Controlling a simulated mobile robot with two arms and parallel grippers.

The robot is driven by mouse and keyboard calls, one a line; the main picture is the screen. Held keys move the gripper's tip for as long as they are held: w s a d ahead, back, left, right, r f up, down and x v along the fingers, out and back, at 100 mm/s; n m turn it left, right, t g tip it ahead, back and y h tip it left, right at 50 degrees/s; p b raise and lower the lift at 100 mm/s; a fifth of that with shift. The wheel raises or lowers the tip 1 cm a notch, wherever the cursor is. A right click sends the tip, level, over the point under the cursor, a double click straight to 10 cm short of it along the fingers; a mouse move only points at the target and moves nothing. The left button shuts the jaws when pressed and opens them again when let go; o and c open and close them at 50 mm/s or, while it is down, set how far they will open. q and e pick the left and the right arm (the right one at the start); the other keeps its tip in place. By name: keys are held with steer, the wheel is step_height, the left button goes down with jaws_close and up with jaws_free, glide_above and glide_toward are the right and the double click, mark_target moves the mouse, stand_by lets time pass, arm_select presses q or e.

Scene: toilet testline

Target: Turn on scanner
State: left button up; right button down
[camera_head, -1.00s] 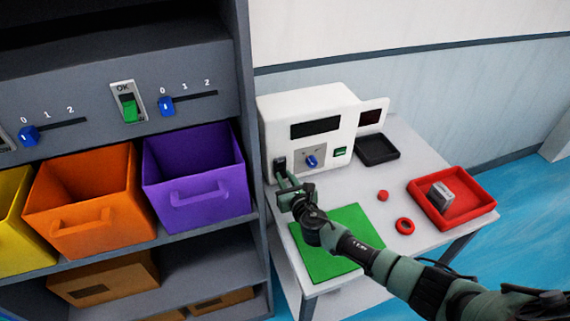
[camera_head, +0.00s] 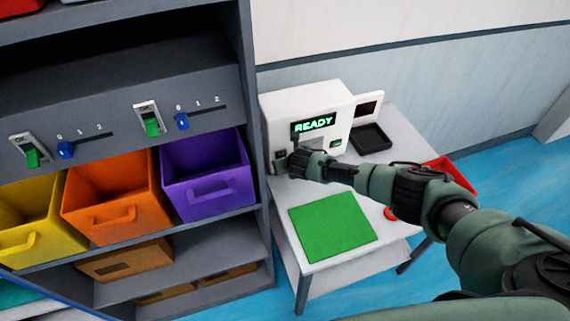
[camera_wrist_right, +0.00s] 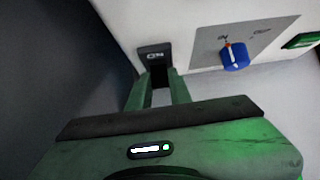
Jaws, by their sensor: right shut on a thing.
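The scanner (camera_head: 288,112) is a white box on the table beside the shelf. Its display (camera_head: 314,124) is lit with green "READY". Its dark power switch (camera_head: 280,155) is at the lower left of the front. In the right wrist view the switch (camera_wrist_right: 155,55) reads "ON". My right gripper (camera_head: 285,165) is at the switch. In the wrist view its two green fingers (camera_wrist_right: 158,82) close around the lower, dark part of the switch. The contact itself is partly in shadow. My left gripper is out of view.
A blue knob (camera_wrist_right: 236,58) and a green button (camera_wrist_right: 302,40) are right of the switch. A green mat (camera_head: 333,228) lies on the table. A black tray (camera_head: 371,138) stands beside the scanner. My right arm partly hides a red tray (camera_head: 452,172). The shelf (camera_head: 262,262) borders the left.

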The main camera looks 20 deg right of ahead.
steer(key=shift+w+r+g, duration=0.2)
steer(key=shift+g, duration=0.3)
steer(key=shift+r+g, duration=0.1)
steer(key=shift+g, duration=0.2)
steer(key=c, duration=1.3)
jaws_free()
steer(key=shift+b+v, duration=0.45)
steer(key=shift+v, duration=3.4)
